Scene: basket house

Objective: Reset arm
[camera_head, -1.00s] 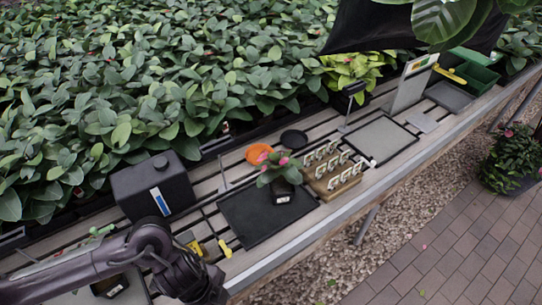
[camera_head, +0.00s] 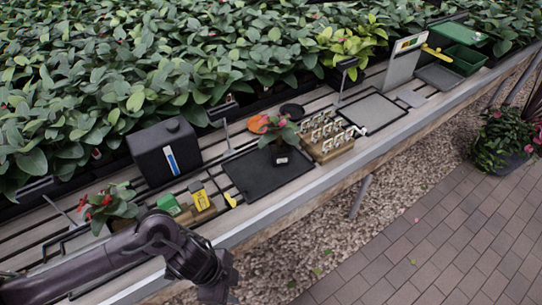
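My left arm comes in from the lower left, in front of the slatted bench. My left gripper (camera_head: 220,288) hangs at the bench's front edge near the bottom of the picture, pointing down. Its fingers are too dark and small to tell open from shut, and I see nothing held in it. A potted plant with pink flowers (camera_head: 277,130) stands upright on a black tray (camera_head: 245,176) in the middle of the bench, apart from the gripper. Another plant with red flowers (camera_head: 108,205) stands at the left behind my arm, its pot partly hidden. My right gripper is not in view.
A black box (camera_head: 150,155), a yellow item (camera_head: 200,196) and a green item (camera_head: 168,204) stand behind my arm. A wooden rack of labels (camera_head: 325,146), a grey tray (camera_head: 374,112) and green bins (camera_head: 464,60) lie farther right. The paving (camera_head: 440,230) in front is clear.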

